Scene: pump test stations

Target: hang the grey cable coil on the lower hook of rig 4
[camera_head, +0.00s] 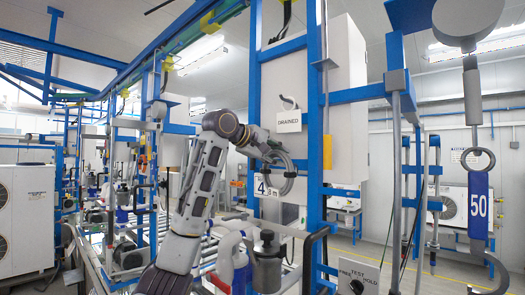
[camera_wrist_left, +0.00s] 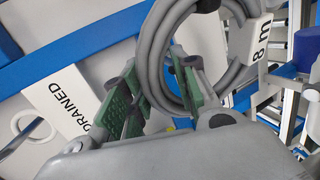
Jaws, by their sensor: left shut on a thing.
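The grey cable coil (camera_head: 291,170) hangs from my left gripper (camera_head: 270,150) in front of the blue frame of rig 4. In the left wrist view the coil (camera_wrist_left: 150,45) passes between the green-padded fingers of the left gripper (camera_wrist_left: 162,80), which is shut on it. The coil carries a white "8 m" tag (camera_wrist_left: 262,38). My right gripper is not in view.
A blue upright (camera_head: 314,130) stands close right of the coil, with a white cabinet (camera_head: 345,110) behind. A grey pot (camera_head: 267,262) is below. The DRAINED sign (camera_wrist_left: 75,105) is near the fingers.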

